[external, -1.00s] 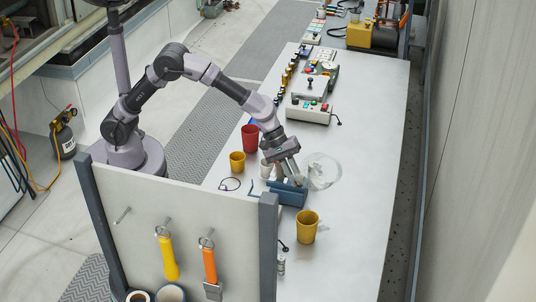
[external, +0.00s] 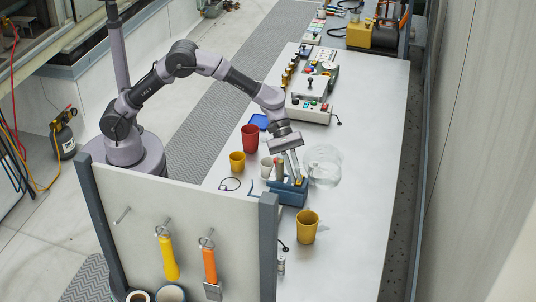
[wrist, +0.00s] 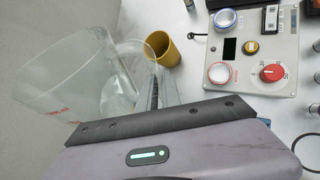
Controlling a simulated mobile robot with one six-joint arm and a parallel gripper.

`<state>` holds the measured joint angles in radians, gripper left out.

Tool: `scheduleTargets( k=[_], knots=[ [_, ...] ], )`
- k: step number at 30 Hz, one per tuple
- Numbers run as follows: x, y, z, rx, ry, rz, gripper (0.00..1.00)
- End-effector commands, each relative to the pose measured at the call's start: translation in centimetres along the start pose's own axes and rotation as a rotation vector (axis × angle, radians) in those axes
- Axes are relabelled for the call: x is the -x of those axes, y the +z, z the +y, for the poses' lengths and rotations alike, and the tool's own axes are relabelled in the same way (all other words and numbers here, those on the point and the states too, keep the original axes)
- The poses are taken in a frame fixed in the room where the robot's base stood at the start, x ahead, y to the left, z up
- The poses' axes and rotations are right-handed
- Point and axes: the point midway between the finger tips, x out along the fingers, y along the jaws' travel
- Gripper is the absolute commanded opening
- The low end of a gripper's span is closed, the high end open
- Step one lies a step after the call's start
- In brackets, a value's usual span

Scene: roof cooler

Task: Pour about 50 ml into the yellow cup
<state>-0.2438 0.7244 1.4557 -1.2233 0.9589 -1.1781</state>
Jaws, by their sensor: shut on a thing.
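A clear jug with a handle (external: 323,166) is beside my gripper, just to its right in the external view. In the wrist view the jug (wrist: 62,82) fills the left side and shows red markings. My gripper (external: 291,168) is shut on the jug's handle, and its fingers show in the wrist view (wrist: 157,90). How much liquid the jug holds is not clear. A larger yellow cup (external: 306,229) stands upright towards the near end of the bench. A smaller yellow-orange cup (external: 237,162) stands at the left edge. One yellow cup (wrist: 163,49) shows beyond the jug's handle in the wrist view.
A red cup (external: 250,138) and a white cup (external: 267,168) stand left of my gripper. A blue holder (external: 288,193) with upright items is just below it. A control box (external: 309,110) stands farther back. The bench's right side is clear.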

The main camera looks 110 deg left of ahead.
Motion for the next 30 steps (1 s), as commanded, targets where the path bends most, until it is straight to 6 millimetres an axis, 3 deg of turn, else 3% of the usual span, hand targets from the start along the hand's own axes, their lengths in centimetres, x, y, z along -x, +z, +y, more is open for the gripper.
scheduleTargets(
  k=[1,9,15,30],
  knots=[
    [1.1,0.2,0.6,0.041,-0.015,-0.054,0.00],
    [2.6,1.0,1.7,0.177,-0.072,-0.291,0.00],
    [2.7,0.7,1.9,0.257,-0.103,-0.427,0.00],
    [2.6,0.5,1.9,0.278,-0.112,-0.465,0.00]
  ],
)
